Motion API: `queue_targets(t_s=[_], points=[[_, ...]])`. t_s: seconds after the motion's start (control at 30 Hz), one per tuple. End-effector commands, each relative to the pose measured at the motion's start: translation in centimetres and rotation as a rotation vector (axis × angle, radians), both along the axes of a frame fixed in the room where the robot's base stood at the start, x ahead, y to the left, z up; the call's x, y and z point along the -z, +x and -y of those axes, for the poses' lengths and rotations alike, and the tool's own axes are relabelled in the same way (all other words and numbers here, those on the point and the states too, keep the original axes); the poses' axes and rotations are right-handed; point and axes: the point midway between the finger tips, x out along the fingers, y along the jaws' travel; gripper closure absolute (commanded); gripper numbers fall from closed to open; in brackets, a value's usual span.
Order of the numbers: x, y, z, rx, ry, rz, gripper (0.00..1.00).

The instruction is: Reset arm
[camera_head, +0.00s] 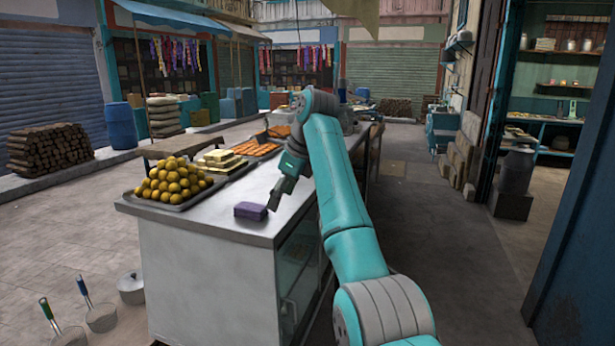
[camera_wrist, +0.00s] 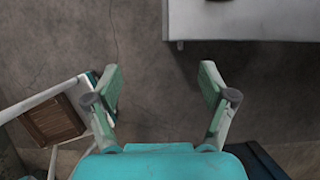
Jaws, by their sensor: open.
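My teal arm rises from the lower right in the head view and bends down to my gripper (camera_head: 277,198). The gripper appears just right of a purple block (camera_head: 250,211) on the metal counter (camera_head: 225,222); whether they touch cannot be told. In the wrist view, my gripper (camera_wrist: 160,84) has its two green fingers spread wide. Nothing is between them. Behind them is bare grey floor (camera_wrist: 150,50).
A tray of yellow balls (camera_head: 172,184), stacked pale blocks (camera_head: 220,160) and orange items (camera_head: 256,149) stand on the counter. Pots (camera_head: 131,288) sit on the floor at left. The wrist view shows a white surface (camera_wrist: 250,20) and wooden furniture (camera_wrist: 50,120). The right aisle is clear.

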Motion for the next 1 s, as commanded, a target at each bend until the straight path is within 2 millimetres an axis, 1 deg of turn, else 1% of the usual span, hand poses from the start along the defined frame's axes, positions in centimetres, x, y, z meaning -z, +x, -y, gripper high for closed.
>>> queue_targets(t_s=[0.03, 0.17, 0.37, 0.57, 0.67, 0.7, 0.77, 0.8, 0.87, 0.9, 0.97, 1.0], points=[[0.9, 0.1, 0.0, -0.003, -0.001, 0.000, 0.18], [2.5, 0.5, 0.1, -0.014, 0.000, 0.019, 0.18], [5.9, 1.1, 0.4, -0.037, -0.001, 0.054, 0.18], [10.8, 1.7, 0.9, -0.071, -0.007, 0.106, 0.18], [14.3, 1.9, 1.4, -0.096, -0.012, 0.144, 0.18], [16.0, 2.0, 1.7, -0.108, -0.016, 0.162, 0.18], [18.8, 1.9, 2.1, -0.127, -0.023, 0.195, 0.18], [20.6, 1.8, 2.5, -0.140, -0.029, 0.217, 0.18], [23.2, 1.6, 3.0, -0.161, -0.039, 0.251, 0.18], [25.0, 1.4, 3.3, -0.175, -0.045, 0.273, 0.18], [27.6, 0.9, 3.8, -0.198, -0.058, 0.307, 0.18], [29.2, 0.5, 4.2, -0.213, -0.067, 0.330, 0.18]])
